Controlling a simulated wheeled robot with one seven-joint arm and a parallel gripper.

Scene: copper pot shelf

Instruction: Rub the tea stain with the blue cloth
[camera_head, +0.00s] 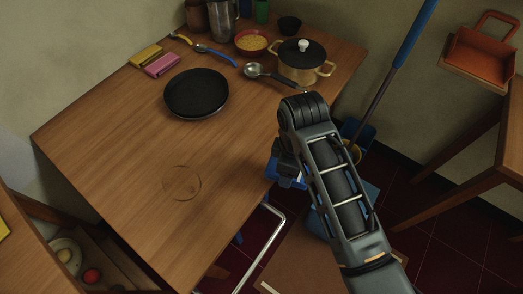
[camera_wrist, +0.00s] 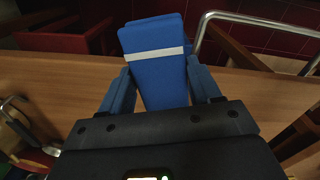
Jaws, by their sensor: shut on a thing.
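The tea stain (camera_head: 181,183) is a faint brownish ring on the wooden table (camera_head: 110,150), near its front edge. The blue cloth (camera_wrist: 157,62), folded with a white stripe, is between the two fingers of my gripper (camera_wrist: 162,85) in the wrist view. My gripper (camera_head: 287,174) is shut on the cloth. In the head view it is at the table's right edge, to the right of the stain and apart from it. My arm hides part of the gripper there, and only a little blue shows.
A black frying pan (camera_head: 196,93) lies behind the stain. A pot (camera_head: 301,62), a ladle (camera_head: 270,75), a red bowl (camera_head: 251,42) and yellow and pink sponges (camera_head: 162,65) stand farther back. A metal rail (camera_head: 262,240) is beside the table's right edge. The tabletop around the stain is clear.

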